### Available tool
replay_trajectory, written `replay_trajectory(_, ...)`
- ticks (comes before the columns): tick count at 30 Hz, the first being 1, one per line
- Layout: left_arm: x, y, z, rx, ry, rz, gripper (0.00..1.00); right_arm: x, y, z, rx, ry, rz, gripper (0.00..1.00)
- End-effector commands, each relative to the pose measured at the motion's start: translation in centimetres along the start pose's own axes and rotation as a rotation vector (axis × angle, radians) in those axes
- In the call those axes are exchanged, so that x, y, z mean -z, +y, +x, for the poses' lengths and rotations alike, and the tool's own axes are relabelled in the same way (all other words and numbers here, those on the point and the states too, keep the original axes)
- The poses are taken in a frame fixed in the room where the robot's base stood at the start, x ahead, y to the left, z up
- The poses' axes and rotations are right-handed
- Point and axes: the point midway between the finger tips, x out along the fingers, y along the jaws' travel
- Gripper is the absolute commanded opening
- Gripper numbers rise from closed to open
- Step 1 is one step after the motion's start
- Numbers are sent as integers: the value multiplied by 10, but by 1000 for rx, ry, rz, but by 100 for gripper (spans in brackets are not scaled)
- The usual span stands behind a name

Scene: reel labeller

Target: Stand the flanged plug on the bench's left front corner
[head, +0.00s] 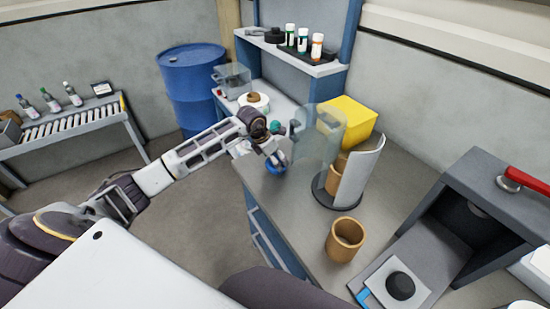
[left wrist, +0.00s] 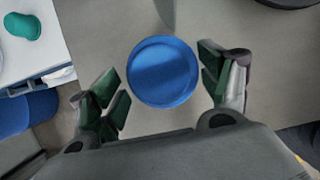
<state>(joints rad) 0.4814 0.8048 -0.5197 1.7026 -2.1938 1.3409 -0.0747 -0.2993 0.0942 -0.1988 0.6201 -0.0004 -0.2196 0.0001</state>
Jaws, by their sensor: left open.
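The flanged plug (head: 277,166) is blue and sits on the grey bench (head: 300,220) near its left front corner, partly hidden by my gripper. In the left wrist view the plug (left wrist: 162,72) shows from above as a round blue disc with a rim, so it looks upright. My left gripper (head: 271,153) is above it. In the left wrist view the open fingers of the gripper (left wrist: 163,82) are on either side of the plug, with a visible gap on each side. My right gripper is not in view.
A clear curved screen (head: 322,128) stands just right of the gripper. A tan cup (head: 344,240) stands farther forward. A blue drum (head: 192,85) and a roller rack (head: 65,122) stand left.

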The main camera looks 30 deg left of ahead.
Motion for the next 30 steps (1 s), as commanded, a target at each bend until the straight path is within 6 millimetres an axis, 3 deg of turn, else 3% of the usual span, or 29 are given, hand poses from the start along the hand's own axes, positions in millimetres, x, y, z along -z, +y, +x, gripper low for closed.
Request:
replay_trajectory(8,0,1,-24,-2,-1,0,78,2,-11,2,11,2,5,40)
replay_trajectory(15,0,1,-58,-2,-2,1,78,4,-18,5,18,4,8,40)
replay_trajectory(24,0,1,-100,-2,0,0,78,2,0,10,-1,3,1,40)
replay_trajectory(30,-1,0,-117,-1,-1,1,78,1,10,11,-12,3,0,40)
